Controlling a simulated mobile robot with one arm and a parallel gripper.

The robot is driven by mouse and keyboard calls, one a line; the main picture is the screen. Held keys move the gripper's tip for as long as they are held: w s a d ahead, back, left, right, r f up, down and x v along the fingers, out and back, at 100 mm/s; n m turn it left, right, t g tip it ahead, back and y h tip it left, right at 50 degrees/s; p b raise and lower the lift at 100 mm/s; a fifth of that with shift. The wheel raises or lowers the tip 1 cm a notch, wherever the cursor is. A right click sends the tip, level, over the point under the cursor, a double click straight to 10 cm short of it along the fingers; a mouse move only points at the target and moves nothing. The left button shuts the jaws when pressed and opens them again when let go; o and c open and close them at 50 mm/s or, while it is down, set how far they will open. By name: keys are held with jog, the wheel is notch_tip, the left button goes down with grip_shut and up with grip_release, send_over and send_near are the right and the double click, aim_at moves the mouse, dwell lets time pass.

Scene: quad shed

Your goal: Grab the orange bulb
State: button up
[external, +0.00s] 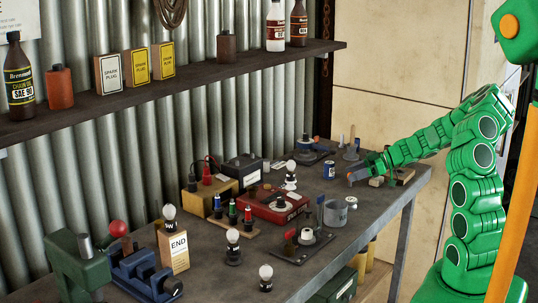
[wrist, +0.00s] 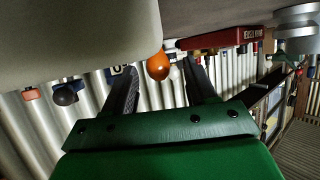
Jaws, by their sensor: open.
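The orange bulb (wrist: 158,65) shows in the wrist view, round and bright orange, near the upper middle of the picture. My gripper (wrist: 160,76) is open, with one dark finger to the left of the bulb and one to the right. The bulb appears in the gap between the fingertips; I cannot tell how far ahead it is, and no contact shows. In the external view my gripper (external: 360,174) is low over the right end of the bench. I cannot make out the orange bulb there.
The grey bench (external: 210,277) is crowded: a red box (external: 272,207), a blue-and-white can (external: 329,170), a grey cup (external: 335,213) and several white bulbs stand left of my gripper. A shelf (external: 190,75) runs above along the corrugated wall. A large pale surface (wrist: 70,35) fills the wrist view's upper left.

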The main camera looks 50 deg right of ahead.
jog(key=c, duration=0.9)
jog(key=shift+r, duration=0.15)
